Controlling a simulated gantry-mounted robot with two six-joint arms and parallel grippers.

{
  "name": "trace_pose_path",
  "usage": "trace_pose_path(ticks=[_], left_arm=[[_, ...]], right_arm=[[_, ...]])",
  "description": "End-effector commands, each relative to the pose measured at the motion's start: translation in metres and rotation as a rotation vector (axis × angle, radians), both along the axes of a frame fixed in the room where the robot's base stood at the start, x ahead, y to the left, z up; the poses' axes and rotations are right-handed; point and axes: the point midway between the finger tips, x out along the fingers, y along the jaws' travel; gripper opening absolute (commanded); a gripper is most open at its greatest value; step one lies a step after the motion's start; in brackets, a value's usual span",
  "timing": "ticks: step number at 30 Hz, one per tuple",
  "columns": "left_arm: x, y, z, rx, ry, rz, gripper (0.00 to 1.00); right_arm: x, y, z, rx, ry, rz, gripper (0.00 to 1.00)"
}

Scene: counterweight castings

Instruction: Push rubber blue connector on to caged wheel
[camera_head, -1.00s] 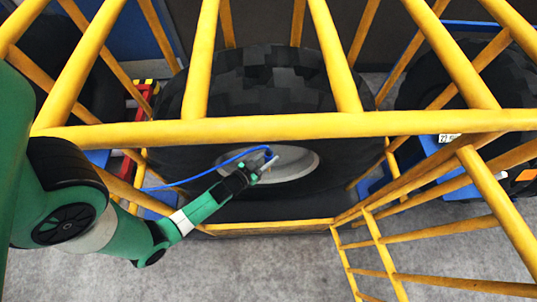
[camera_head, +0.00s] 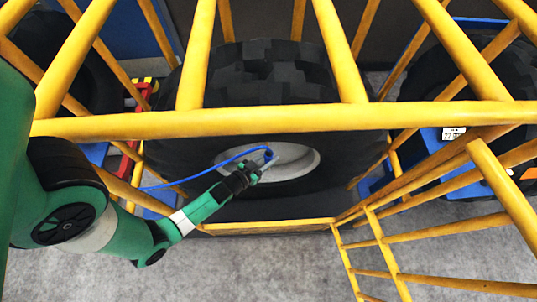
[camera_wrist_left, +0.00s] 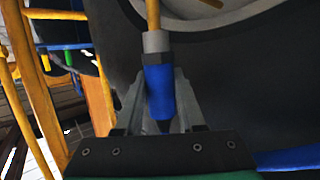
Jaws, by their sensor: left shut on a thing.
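My left gripper (camera_head: 257,168) reaches through the yellow cage (camera_head: 290,123) and is shut on the blue rubber connector (camera_wrist_left: 158,88). The connector has a dark band and a grey collar at its far end. In the left wrist view the collar meets a brass-coloured stem (camera_wrist_left: 153,14) in line with it; how far it is seated I cannot tell. The fingers also show in the left wrist view (camera_wrist_left: 159,80), one each side of the connector. The caged wheel (camera_head: 270,75) is a large black tyre with a light grey hub (camera_head: 300,162) behind the gripper. My right gripper is not in view.
A blue hose (camera_head: 200,176) runs from the connector to the left. Yellow cage bars surround the wheel, with a barred section (camera_head: 440,237) at the right front. Another tyre (camera_head: 425,90) stands at the right. Grey floor (camera_head: 250,265) lies in front.

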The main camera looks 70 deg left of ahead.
Motion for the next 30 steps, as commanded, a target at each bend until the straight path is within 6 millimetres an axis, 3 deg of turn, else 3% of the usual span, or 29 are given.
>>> trace_pose_path(ticks=[13, 14, 19, 30], left_arm=[[0.0003, 0.0002, -0.0121, 0.000, -0.001, 0.000, 0.01], [0.0003, 0.0002, -0.0110, 0.000, -0.001, 0.000, 0.42], [0.0003, 0.0001, -0.0106, 0.000, -0.001, 0.000, 0.72], [-0.0044, -0.0023, -0.0090, 0.000, 0.001, 0.000, 0.73]], right_arm=[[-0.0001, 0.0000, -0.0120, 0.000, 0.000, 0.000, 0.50], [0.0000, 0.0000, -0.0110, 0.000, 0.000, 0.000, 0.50], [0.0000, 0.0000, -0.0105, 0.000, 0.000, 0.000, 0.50], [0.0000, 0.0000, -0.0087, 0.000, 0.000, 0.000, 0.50]])
